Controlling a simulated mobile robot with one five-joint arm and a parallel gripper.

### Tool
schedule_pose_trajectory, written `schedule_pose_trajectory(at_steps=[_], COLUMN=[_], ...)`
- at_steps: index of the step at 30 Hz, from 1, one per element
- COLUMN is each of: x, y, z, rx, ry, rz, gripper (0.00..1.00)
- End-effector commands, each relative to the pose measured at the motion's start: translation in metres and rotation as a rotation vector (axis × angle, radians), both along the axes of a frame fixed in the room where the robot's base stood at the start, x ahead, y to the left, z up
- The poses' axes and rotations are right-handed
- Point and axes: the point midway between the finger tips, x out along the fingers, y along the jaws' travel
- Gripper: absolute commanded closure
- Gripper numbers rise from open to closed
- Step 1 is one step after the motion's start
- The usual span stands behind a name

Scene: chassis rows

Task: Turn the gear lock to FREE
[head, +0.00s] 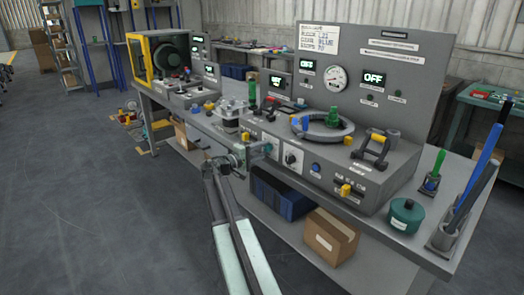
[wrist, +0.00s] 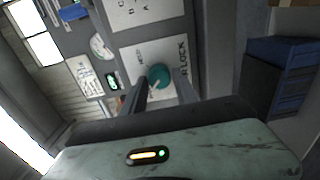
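The gear lock is a round teal knob (wrist: 159,77) with a pale pointer, on a white plate (wrist: 130,62) in the wrist view. The plate's text is sideways; "LOCK" reads at its right, and a small word at its left is too blurred to read surely. My gripper (wrist: 163,80) has one dark finger on each side of the knob, apart, with a visible gap at the right finger. Whether the left finger touches the knob I cannot tell.
The bench (head: 400,212) carries a console with a dial gauge (head: 335,78), OFF displays, a grey ring (head: 322,128) and a handled lever (head: 371,148). Right of my gripper is a black selector (head: 292,158). A blue crate (head: 280,195) and cardboard box (head: 330,236) sit on the lower shelf. The left floor is clear.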

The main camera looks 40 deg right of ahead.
Motion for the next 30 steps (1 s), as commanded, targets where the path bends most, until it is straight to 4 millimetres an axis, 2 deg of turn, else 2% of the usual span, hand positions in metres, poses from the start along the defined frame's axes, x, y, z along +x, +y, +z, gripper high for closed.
schedule_pose_trajectory(at_steps=[11, 14, 22, 26, 30], x=[0.0, 0.001, 0.005, 0.005, 0.006], y=[0.002, 0.015, 0.066, 0.077, 0.079], z=[0.0, 0.0, 0.0, 0.0, 0.0], rx=[0.0, 0.0, 0.0, 0.0, 0.0], ry=[-0.001, -0.001, -0.001, -0.001, -0.001], rz=[0.0, 0.002, 0.003, 0.0, 0.0], gripper=[0.48, 0.48, 0.48, 0.48, 0.48])
